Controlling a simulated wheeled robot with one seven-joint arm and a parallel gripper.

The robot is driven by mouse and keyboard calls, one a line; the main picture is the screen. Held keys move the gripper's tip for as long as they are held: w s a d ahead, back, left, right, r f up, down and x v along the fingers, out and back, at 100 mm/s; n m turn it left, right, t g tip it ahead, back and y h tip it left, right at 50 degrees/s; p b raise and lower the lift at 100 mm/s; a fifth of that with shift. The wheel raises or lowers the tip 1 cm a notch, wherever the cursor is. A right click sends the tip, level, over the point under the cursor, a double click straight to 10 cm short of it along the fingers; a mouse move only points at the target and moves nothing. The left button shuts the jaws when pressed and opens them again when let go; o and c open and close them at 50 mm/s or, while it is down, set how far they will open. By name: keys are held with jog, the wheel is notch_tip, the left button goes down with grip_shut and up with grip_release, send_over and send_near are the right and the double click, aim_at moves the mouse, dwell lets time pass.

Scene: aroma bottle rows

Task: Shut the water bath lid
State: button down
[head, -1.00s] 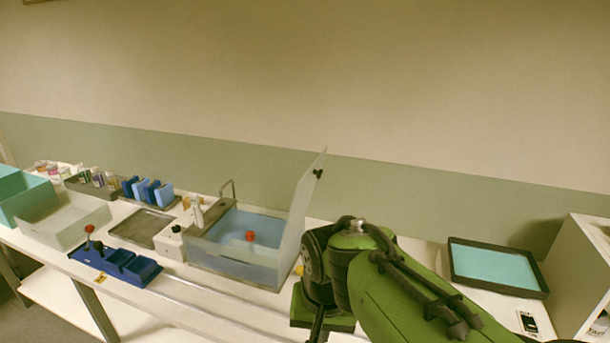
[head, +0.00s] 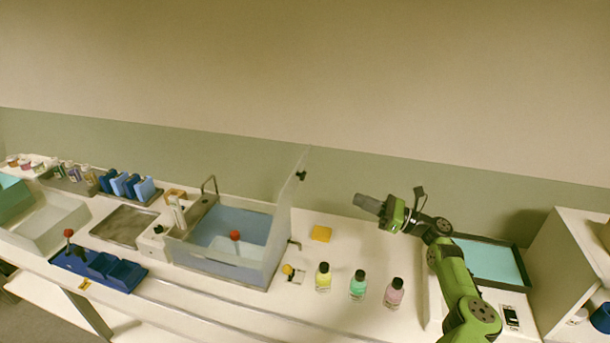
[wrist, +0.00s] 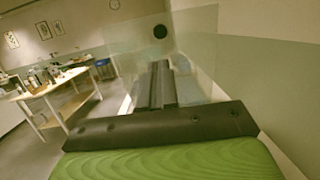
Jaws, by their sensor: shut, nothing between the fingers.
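The water bath (head: 222,262) stands on the bench with blue water and a red-topped thing inside. Its clear lid (head: 288,215) stands open, upright at the bath's right side, with a dark knob (head: 301,175) near its top. My gripper (head: 366,203) is shut and empty, in the air to the right of the lid, pointing left towards it, apart from it in the head view. In the wrist view the shut fingers (wrist: 161,84) point at the clear lid panel, and the dark round knob (wrist: 160,31) shows just above them.
Yellow (head: 323,278), green (head: 358,286) and pink (head: 394,293) bottles stand in front, below my arm. A yellow sponge-like block (head: 321,233) lies behind them. A dark tray with a teal surface (head: 490,262) is at right.

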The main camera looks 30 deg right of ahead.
jog(key=p+x, duration=0.2)
jog(key=x, duration=1.2)
jog(key=shift+s, duration=0.15)
jog(key=shift+a+r, duration=0.1)
